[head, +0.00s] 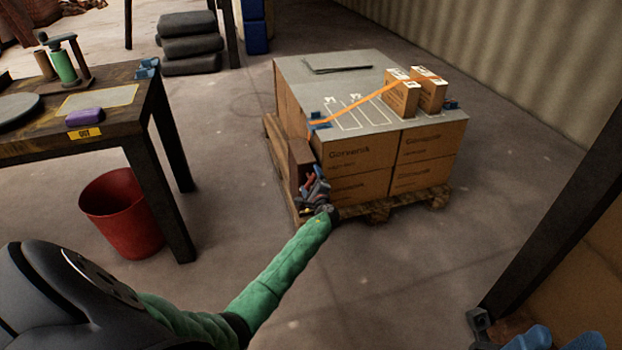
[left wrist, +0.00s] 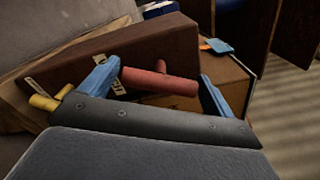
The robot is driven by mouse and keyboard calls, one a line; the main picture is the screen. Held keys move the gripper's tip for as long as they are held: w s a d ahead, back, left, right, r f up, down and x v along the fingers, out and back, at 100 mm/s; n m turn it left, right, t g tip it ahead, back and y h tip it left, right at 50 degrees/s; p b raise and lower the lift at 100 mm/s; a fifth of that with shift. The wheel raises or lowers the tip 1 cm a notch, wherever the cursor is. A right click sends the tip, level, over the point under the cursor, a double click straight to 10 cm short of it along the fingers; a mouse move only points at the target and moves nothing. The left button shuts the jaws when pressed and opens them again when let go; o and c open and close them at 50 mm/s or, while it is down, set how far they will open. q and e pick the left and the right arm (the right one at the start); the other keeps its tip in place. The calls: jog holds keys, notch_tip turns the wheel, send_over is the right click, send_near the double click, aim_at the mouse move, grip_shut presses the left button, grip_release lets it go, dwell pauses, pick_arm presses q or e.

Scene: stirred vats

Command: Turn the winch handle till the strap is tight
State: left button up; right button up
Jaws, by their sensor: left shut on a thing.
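An orange strap (head: 355,105) runs across the top of the carton stack from a blue corner piece (head: 318,121) to the small boxes (head: 402,97). A brown winch housing (head: 300,160) stands at the stack's near left side; it also shows in the left wrist view (left wrist: 130,50). My left gripper (head: 314,188) is beside the housing, low on that side. In the left wrist view its blue fingers (left wrist: 155,85) lie on either side of the red winch handle (left wrist: 160,82) and are shut on it. The strap's lower part is hidden.
The stack stands on a wooden pallet (head: 380,208). A workbench (head: 130,85) and a red bin (head: 122,212) are at left. A dark post (head: 555,225) is at right, with unclear blue shapes (head: 540,338) at the bottom edge. Floor right of the pallet is clear.

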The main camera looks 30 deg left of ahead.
pick_arm(q)
jog(key=shift+d+m, duration=0.1)
jog(key=shift+m, duration=0.2)
jog(key=o, duration=0.7)
jog(key=shift+f, duration=0.1)
jog(key=shift+o, duration=0.2)
jog(key=p+v, duration=0.1)
jog(key=v, duration=0.6)
jog(key=shift+s+d, duration=0.25)
